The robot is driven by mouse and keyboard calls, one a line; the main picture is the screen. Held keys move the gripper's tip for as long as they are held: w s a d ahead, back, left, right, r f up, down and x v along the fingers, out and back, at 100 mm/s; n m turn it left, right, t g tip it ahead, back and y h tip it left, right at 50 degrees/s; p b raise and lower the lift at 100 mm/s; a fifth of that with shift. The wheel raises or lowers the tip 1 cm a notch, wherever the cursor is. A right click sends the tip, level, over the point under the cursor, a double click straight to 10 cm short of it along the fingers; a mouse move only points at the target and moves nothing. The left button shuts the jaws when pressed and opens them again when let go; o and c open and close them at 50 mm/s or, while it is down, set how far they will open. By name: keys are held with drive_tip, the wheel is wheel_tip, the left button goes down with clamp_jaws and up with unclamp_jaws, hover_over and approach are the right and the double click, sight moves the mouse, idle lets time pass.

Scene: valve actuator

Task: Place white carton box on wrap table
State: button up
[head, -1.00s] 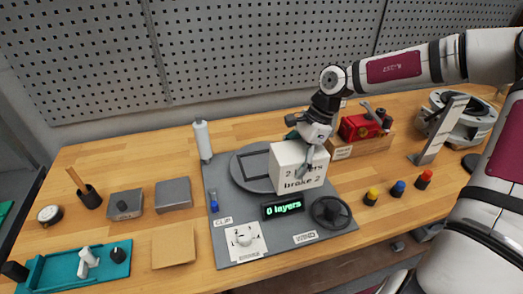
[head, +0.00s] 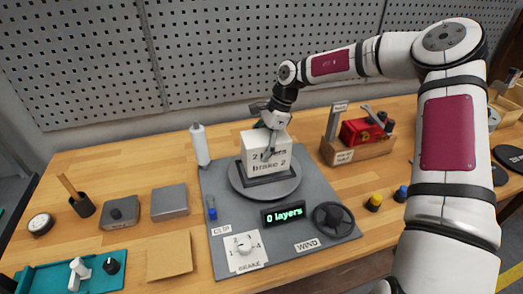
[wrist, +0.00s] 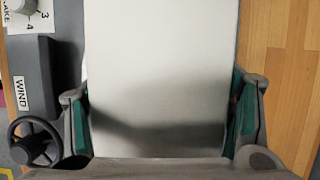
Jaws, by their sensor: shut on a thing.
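The white carton box (head: 265,155), with black print partly reading "brake 2", is upright over the round grey wrap table (head: 247,188), within its dark square frame. I cannot tell whether its base rests fully on the table. My gripper (head: 269,130) is shut on the box from above. In the wrist view the box (wrist: 160,70) fills the middle, with one teal-padded finger of my gripper (wrist: 160,120) on each side.
A display (head: 284,214) reads "0 layers". A black WIND handwheel (head: 333,218), a BRAKE dial (head: 243,248) and a white film roll (head: 200,145) surround the table. A wooden holder with a red part (head: 362,135) stands to the right.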

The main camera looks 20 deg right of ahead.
drive_tip(key=shift+f, duration=0.9)
drive_tip(key=o, duration=1.9)
